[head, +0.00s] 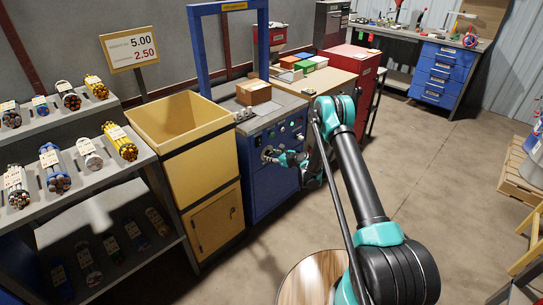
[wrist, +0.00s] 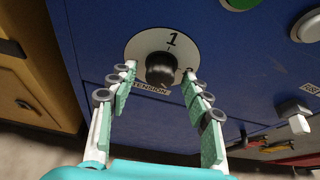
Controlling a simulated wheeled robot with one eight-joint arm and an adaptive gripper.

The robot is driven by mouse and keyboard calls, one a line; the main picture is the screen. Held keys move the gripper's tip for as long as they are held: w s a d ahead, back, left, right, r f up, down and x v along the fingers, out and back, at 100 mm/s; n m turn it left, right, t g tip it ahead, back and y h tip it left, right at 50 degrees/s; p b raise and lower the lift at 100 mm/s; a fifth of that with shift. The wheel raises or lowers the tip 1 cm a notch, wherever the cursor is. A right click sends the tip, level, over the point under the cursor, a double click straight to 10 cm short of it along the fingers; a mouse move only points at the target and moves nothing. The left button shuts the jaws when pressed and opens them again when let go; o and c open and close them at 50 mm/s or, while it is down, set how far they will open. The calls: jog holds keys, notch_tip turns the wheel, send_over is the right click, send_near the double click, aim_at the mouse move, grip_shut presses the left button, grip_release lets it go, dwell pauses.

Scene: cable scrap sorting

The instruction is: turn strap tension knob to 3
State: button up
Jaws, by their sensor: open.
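The strap tension knob (wrist: 160,70) is a black round knob on a pale dial (wrist: 137,50), set in a blue machine panel. In the wrist view the dial shows a "1" at its top and part of a label reading "TENSION" below. A mark at the dial's right is partly hidden by a fingertip. My gripper (wrist: 160,72) is open, with one green-padded finger on each side of the knob and gaps between. In the head view my gripper (head: 268,155) is at the front of the blue strapping machine (head: 262,193); the knob is hard to make out there.
A green button (wrist: 240,3) and a pale round button (wrist: 308,27) are on the panel to the upper right. A yellow bin (head: 185,130) stands left of the machine. A cardboard box (head: 254,92) lies on the machine top. Open floor lies to the right.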

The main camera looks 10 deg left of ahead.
grip_shut()
dwell(0.4)
jog(key=m+g+y, duration=0.1)
jog(key=m, duration=0.1)
jog(key=m+g, duration=0.1)
jog(key=m, duration=0.1)
jog(key=shift+w+d+y, duration=0.1)
jog(key=shift+d+y, duration=0.1)
jog(key=shift+y, duration=0.2)
jog(key=shift+f+m+g+y, duration=0.15)
jog(key=shift+m+g+y, duration=0.65)
jog(key=shift+m, duration=0.8)
grip_release()
